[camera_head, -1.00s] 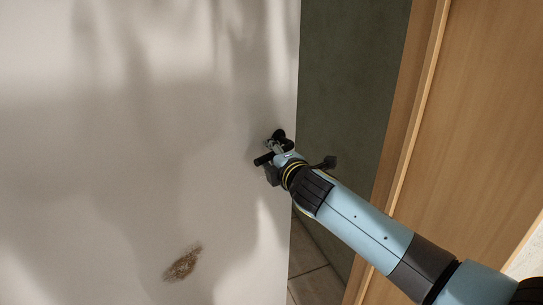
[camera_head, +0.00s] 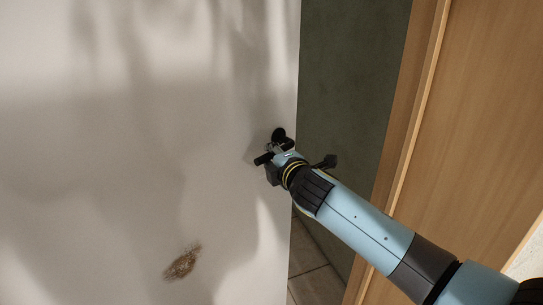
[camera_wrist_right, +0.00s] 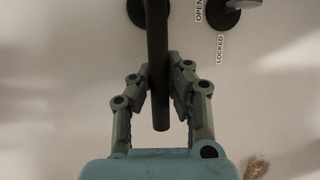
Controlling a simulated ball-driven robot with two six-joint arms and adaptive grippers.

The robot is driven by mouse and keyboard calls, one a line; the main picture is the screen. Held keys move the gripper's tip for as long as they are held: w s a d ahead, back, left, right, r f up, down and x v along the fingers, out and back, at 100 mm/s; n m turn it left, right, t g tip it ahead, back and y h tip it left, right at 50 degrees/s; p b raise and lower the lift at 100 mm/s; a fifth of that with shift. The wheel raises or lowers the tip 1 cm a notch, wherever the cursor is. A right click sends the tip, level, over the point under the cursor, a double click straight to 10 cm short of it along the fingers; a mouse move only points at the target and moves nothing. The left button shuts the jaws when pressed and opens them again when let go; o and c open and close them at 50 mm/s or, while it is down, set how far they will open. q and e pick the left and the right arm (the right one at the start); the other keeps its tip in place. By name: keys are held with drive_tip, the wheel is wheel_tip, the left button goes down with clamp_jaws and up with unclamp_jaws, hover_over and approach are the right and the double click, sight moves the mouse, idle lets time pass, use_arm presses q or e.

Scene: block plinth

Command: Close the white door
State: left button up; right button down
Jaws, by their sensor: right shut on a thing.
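The white door (camera_head: 120,150) fills the left of the head view and stands open, its edge apart from the wooden frame. It also fills the background of the right wrist view (camera_wrist_right: 60,90). A black door handle (camera_wrist_right: 157,60) runs between the fingers in the right wrist view; in the head view it shows small near the door edge (camera_head: 263,158). My right gripper (camera_head: 276,150) is at the handle, and in the wrist view its fingers (camera_wrist_right: 160,85) are shut on the handle from both sides. My left gripper is not in view.
A wooden door frame (camera_head: 408,120) stands at the right, with a dark green wall (camera_head: 345,90) and floor tiles (camera_head: 315,275) showing through the gap. A round lock fitting (camera_wrist_right: 215,18) with "OPEN" and "LOCKED" labels is beside the handle. A brown stain (camera_head: 182,263) marks the door low down.

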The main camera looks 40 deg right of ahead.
use_arm(q)
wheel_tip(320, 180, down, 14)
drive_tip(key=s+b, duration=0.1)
drive_tip(key=b, duration=1.2)
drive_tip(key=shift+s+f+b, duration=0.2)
drive_tip(key=shift+b, duration=0.2)
use_arm(e)
drive_tip(key=shift+w+d+f+n+t+h, duration=0.1)
drive_tip(key=shift+d+f+n+t+h, duration=0.25)
drive_tip(key=shift+f+n, duration=0.5)
drive_tip(key=shift+d+f+n+t+h, duration=0.1)
drive_tip(key=shift+f+n+t, duration=0.45)
drive_tip(key=shift+n, duration=0.55)
drive_tip(key=shift+w+d+f+n+t+h, duration=0.15)
drive_tip(key=shift+d+f+n+t, duration=0.2)
drive_tip(key=shift+f+n, duration=0.5)
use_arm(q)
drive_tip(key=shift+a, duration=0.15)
use_arm(e)
drive_tip(key=shift+s, duration=0.1)
